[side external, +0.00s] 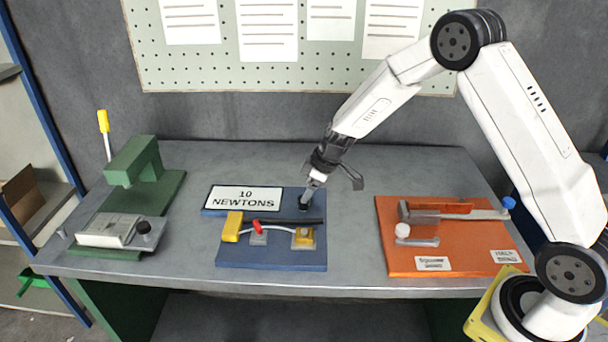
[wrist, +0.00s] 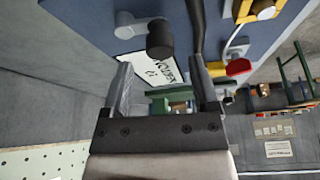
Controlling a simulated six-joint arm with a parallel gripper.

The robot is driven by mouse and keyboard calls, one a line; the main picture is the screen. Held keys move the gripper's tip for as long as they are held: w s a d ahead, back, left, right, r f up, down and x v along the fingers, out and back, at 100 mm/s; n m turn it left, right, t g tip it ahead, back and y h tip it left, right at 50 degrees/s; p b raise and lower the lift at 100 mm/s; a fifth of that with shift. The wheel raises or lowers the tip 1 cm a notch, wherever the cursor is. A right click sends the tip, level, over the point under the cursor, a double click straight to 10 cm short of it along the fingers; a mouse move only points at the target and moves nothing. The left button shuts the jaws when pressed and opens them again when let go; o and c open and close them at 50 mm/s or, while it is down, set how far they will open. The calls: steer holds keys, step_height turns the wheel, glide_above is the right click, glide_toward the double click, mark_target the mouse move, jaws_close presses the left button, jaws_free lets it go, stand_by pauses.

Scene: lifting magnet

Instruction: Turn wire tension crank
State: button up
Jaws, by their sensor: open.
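A blue board (side external: 270,259) lies mid-bench with a "10 NEWTONS" sign (side external: 243,198) at its back left. A grey crank arm with a dark cylindrical knob (wrist: 160,40) stands on this board in the wrist view. In the side view my gripper (side external: 308,191) points down at the board's back right corner and partly hides the knob. In the wrist view my gripper (wrist: 160,66) is open and empty, with the knob just beyond the gap between its fingertips. I cannot tell if either finger touches it.
The blue board also holds a black bar, a pale wire, a red piece (side external: 257,227) and yellow blocks (side external: 233,226). A green press (side external: 145,165) stands left. An orange board (side external: 390,255) with a blue knob (side external: 508,202) lies right. Bare bench separates the boards.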

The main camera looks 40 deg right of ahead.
steer(key=shift+x, duration=2.05)
steer(key=shift+c, duration=0.2)
jaws_close()
